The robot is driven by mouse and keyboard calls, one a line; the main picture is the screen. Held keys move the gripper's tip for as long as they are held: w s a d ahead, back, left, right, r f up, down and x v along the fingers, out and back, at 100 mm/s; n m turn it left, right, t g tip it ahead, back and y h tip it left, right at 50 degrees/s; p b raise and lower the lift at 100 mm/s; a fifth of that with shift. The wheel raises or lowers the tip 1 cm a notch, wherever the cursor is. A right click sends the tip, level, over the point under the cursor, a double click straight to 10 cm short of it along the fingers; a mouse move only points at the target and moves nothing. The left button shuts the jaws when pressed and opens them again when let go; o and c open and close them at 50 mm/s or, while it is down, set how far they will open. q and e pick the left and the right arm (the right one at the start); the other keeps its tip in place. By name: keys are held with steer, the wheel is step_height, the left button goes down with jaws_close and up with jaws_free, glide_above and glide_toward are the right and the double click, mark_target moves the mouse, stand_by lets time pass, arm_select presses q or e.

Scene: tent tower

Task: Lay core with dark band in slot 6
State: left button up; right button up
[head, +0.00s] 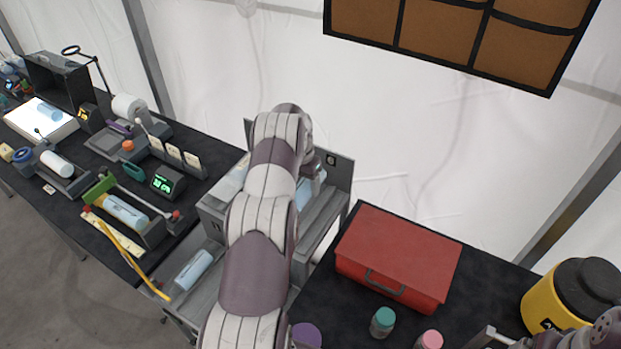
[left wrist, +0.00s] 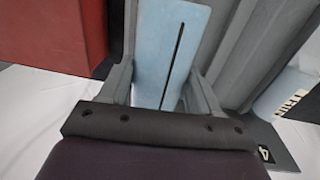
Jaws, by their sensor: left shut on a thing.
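My left gripper (left wrist: 162,78) is shut on a light blue core (left wrist: 172,40) with a thin dark line along its length. The core stands out lengthwise between the two grey fingers, beside grey walls of the slotted rack (left wrist: 262,40). In the head view my left arm reaches over the grey rack (head: 325,215) and hides the gripper. A light blue piece (head: 312,188) shows just right of the arm; I cannot tell whether it is the held core. Slot 6 cannot be made out. My right gripper (head: 488,338) is only partly in view at bottom right.
Another light blue core (head: 195,270) lies on a grey tray left of my arm. A red case (head: 398,252) stands close right of the rack, with small jars in front. A yellow drum (head: 560,298) stands far right. The left table (head: 215,170) is crowded with instruments.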

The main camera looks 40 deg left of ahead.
arm_select(q)
steer(key=shift+s+r, duration=0.3)
steer(key=shift+s, duration=0.2)
steer(key=shift+d, duration=0.15)
steer(key=w+f+b, duration=0.1)
steer(key=w+f, duration=0.1)
steer(key=shift+w+f+b, duration=0.25)
steer(key=shift+f+b, duration=0.05)
steer(key=f+b, duration=0.1)
steer(key=s+f+b, duration=0.1)
steer(key=b, duration=0.1)
steer(key=shift+s+f, duration=0.25)
steer(key=shift+f, duration=0.15)
steer(key=f+b, duration=0.1)
steer(key=w+f+b, duration=0.1)
steer(key=f, duration=0.1)
steer(key=shift+b, duration=0.4)
steer(key=shift+f, duration=0.35)
steer(key=shift+f+b, duration=0.1)
steer(key=shift+b, duration=0.25)
steer(key=shift+s, duration=0.25)
arm_select(e)
step_height(320, 180, down, 8)
steer(key=shift+w, duration=0.25)
